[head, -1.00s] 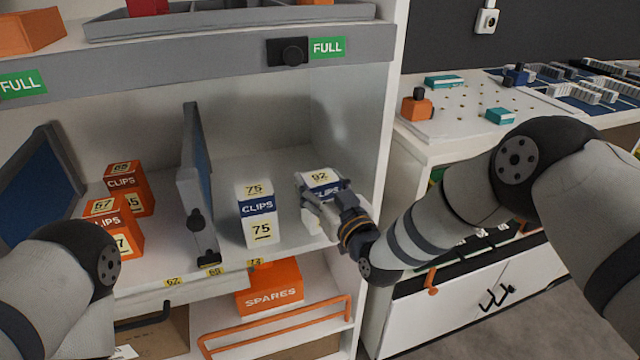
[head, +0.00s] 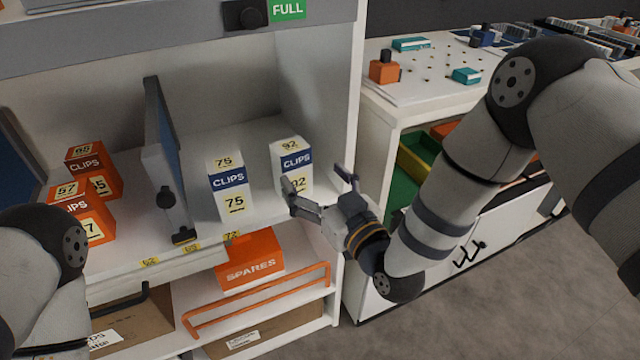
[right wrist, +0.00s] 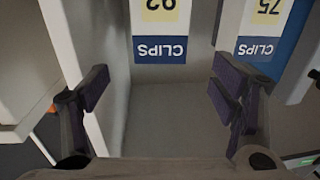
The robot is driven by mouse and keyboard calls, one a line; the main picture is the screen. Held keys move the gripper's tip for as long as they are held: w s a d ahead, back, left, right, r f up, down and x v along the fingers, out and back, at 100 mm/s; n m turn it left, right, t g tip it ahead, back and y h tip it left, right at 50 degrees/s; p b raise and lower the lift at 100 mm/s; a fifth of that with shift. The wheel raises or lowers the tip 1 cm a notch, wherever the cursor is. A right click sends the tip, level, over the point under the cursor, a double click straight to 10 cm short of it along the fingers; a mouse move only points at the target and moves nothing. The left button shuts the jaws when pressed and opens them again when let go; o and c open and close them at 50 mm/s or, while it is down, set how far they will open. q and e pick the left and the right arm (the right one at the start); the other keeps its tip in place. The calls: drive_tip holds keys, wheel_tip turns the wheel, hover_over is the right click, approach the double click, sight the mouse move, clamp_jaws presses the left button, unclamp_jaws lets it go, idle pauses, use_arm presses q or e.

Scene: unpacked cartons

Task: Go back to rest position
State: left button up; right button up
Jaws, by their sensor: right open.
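My right gripper (head: 322,193) is open and empty, in front of the shelf's right compartment. In the right wrist view its two fingers (right wrist: 160,95) stand wide apart with nothing between them. The clips carton marked 92 (head: 292,168) stands upright on the shelf just beyond the fingertips; it also shows upside down in the right wrist view (right wrist: 160,48). The clips carton marked 75 (head: 229,188) stands to its left, also in the right wrist view (right wrist: 258,48). My left arm shows at the lower left, but its gripper is out of view.
An orange spares box (head: 250,262) sits on the level below, behind an orange rail (head: 258,303). A white workbench (head: 425,100) stands at the right.

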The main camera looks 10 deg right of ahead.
drive_tip(key=shift+v, duration=1)
drive_tip(key=shift+f, duration=0.1)
drive_tip(key=s+d+f+m+g+h+p, duration=0.1)
drive_tip(key=s+d+f+g+h, duration=0.2)
drive_tip(key=s+f, duration=0.5)
drive_tip(key=s+d+f+m+g+p, duration=0.1)
drive_tip(key=s+d+f+g, duration=0.2)
drive_tip(key=s+f+g, duration=0.45)
use_arm(q)
drive_tip(key=shift+t, duration=0.7)
drive_tip(key=w+r+p, duration=0.1)
drive_tip(key=w+r, duration=0.2)
drive_tip(key=shift+w+r, duration=0.3)
drive_tip(key=shift+r, duration=0.05)
use_arm(e)
drive_tip(key=s+d+f+m+g+h, duration=0.1)
drive_tip(key=s+d+g, duration=0.1)
drive_tip(key=s, duration=0.8)
drive_tip(key=s+d+f+m+g+h, duration=0.1)
drive_tip(key=s+d+g, duration=0.2)
drive_tip(key=s, duration=0.7)
drive_tip(key=s+d+f+g+h, duration=0.1)
drive_tip(key=s+d+g, duration=0.2)
drive_tip(key=s, duration=0.7)
drive_tip(key=shift+d+f+m+h, duration=0.15)
drive_tip(key=shift+d+m+h, duration=0.25)
drive_tip(key=shift+d, duration=0.4)
drive_tip(key=shift+g, duration=0.25)
